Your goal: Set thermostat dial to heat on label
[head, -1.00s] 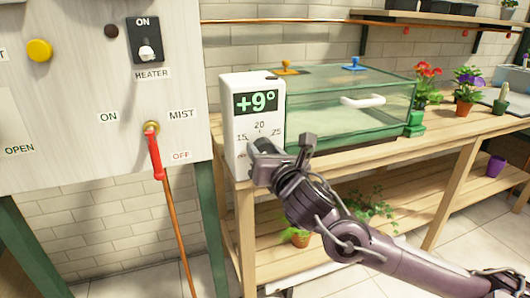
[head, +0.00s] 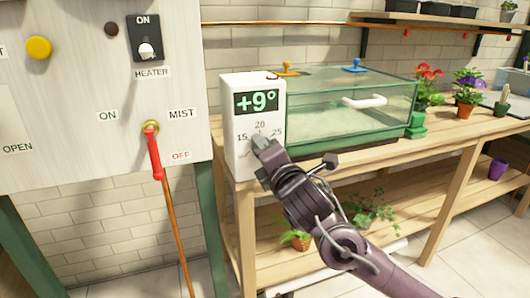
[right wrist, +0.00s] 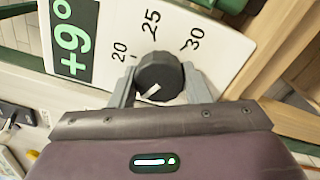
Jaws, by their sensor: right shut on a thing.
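The white thermostat (head: 238,160) stands upright on the near left end of the wooden bench, its display reading +9°. Its black dial (right wrist: 160,72) sits between the two fingers of my right gripper (right wrist: 158,86), which is shut on it. The dial's white pointer line points down and slightly left in the right wrist view, away from the printed 20, 25 and 30. In the head view my right gripper (head: 262,144) covers most of the dial, below the printed 15, 20 and 25. A small red mark (head: 272,77) shows at the thermostat's top right. My left gripper is out of view.
A glass tank (head: 345,105) stands directly behind and right of the thermostat. A control panel (head: 85,90) at the left carries a heater switch (head: 147,45) and a red mist lever (head: 153,155). Potted flowers (head: 467,92) stand farther right on the bench.

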